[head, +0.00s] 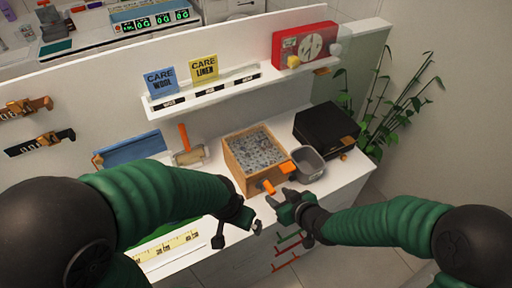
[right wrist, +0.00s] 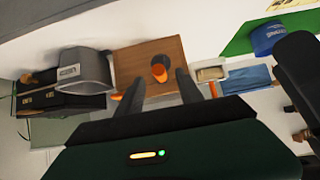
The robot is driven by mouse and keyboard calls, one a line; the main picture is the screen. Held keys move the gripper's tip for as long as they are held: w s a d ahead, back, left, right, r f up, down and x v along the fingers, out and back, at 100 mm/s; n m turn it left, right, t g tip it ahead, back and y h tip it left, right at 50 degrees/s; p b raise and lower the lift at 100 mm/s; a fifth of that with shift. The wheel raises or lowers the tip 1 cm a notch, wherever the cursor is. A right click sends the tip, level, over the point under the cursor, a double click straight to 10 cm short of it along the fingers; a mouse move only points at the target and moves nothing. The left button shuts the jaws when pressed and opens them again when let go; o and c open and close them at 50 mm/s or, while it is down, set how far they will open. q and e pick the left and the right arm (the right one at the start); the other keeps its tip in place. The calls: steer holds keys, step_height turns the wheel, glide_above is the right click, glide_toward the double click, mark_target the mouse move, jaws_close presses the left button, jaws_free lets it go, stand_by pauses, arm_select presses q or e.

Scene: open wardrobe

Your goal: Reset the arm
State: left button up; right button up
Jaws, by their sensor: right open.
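My right gripper (head: 282,203) is open in front of the wooden box (head: 239,178), close to an orange knob (head: 268,187) on its front. In the right wrist view my right gripper's fingers (right wrist: 157,98) stand apart, with the orange knob (right wrist: 159,72) of the wooden box (right wrist: 135,58) showing between them. I cannot tell whether they touch it; nothing is clearly held. My left gripper (head: 238,232) hangs over the counter's front edge, left of the right one, with its fingers apart and nothing seen between them.
A grey bin (head: 308,163) and a black box (head: 327,130) stand right of the wooden box on the white counter (head: 215,192). A brush (head: 188,150) and blue folder (head: 130,150) lie left. A shelf (head: 208,92) holds signs and a red case (head: 305,46). A plant (head: 385,105) stands right.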

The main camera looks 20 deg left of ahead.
stand_by(0.3)
steer(key=d+m+h, duration=0.3)
steer(key=d+h, duration=0.1)
steer(key=d, duration=1)
steer(key=s+d+r+m+g+h, duration=0.1)
steer(key=s+d+m+g+h, duration=0.1)
steer(key=s+d, duration=0.4)
steer(key=s+d+r+m+g+h, duration=0.1)
steer(key=s+d+m, duration=0.4)
steer(key=d, duration=0.6)
steer(key=shift+s+d+r+g+h, duration=0.25)
steer(key=shift+s+d+g+h, duration=0.25)
steer(key=shift+s, duration=0.65)
